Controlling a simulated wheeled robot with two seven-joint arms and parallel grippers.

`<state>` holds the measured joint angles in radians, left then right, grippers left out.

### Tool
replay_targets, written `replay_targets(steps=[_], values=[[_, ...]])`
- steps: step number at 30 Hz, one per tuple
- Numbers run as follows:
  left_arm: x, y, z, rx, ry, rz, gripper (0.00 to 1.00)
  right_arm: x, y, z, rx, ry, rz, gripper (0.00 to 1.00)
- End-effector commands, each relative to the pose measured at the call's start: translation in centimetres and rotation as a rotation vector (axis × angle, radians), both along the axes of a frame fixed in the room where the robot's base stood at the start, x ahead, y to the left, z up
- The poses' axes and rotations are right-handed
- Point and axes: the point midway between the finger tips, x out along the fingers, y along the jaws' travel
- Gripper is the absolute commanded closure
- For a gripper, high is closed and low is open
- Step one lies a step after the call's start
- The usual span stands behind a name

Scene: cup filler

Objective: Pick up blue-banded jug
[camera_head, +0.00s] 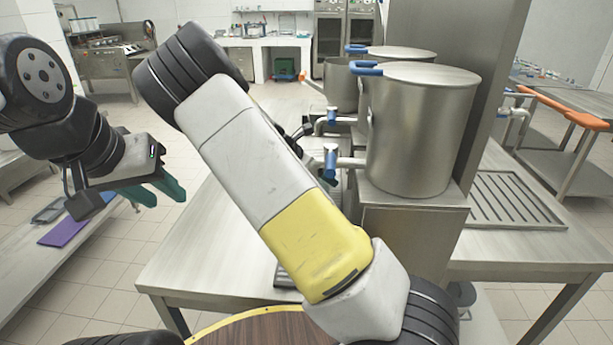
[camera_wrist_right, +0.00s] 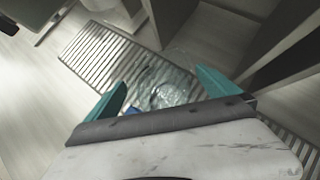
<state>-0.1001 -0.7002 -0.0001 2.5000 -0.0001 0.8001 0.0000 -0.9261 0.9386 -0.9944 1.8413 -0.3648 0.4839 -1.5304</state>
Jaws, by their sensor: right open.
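In the right wrist view, a clear jug (camera_wrist_right: 168,92) stands on a ribbed metal drip grate (camera_wrist_right: 100,58). A small patch of blue (camera_wrist_right: 133,111) shows at its near left, partly hidden by my gripper. The jug's outline is faint against the grate. My right gripper (camera_wrist_right: 161,82) is open, with one teal finger on each side of the jug in the picture; contact cannot be told. In the head view my right arm hides the jug and most of that gripper. My left gripper (camera_head: 166,192) is open and empty, out to the left above the floor.
Two large steel urns with blue handles, a near one (camera_head: 420,130) and a far one (camera_head: 400,53), stand behind the right arm. Their blue-handled taps (camera_head: 331,160) point left. A steel table (camera_head: 190,265) lies below; a low bench (camera_head: 75,255) is at left.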

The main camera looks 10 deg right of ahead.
Motion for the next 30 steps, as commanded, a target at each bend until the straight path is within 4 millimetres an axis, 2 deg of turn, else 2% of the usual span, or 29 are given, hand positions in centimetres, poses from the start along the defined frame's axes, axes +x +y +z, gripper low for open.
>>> replay_targets(steps=[1, 6, 14, 27, 30], values=[[0.0, 0.0, 0.0, 0.000, 0.000, 0.000, 0.64, 0.2, -0.7, -0.5, -0.002, 0.000, -0.003, 0.00], [0.0, 0.0, 0.0, 0.000, 0.000, 0.000, 0.64, 0.9, -1.6, -1.7, 0.001, -0.001, 0.000, 0.00], [0.0, 0.0, 0.0, 0.000, 0.000, 0.000, 0.64, 0.9, -1.7, -1.8, 0.001, -0.002, 0.001, 0.02], [0.0, 0.0, 0.0, 0.000, 0.000, 0.000, 0.64, 0.9, -1.6, -1.8, 0.002, -0.001, 0.001, 0.88], [0.0, 0.0, 0.0, 0.000, 0.000, 0.000, 0.64, 1.0, -1.6, -1.8, 0.001, -0.002, 0.001, 0.91]])
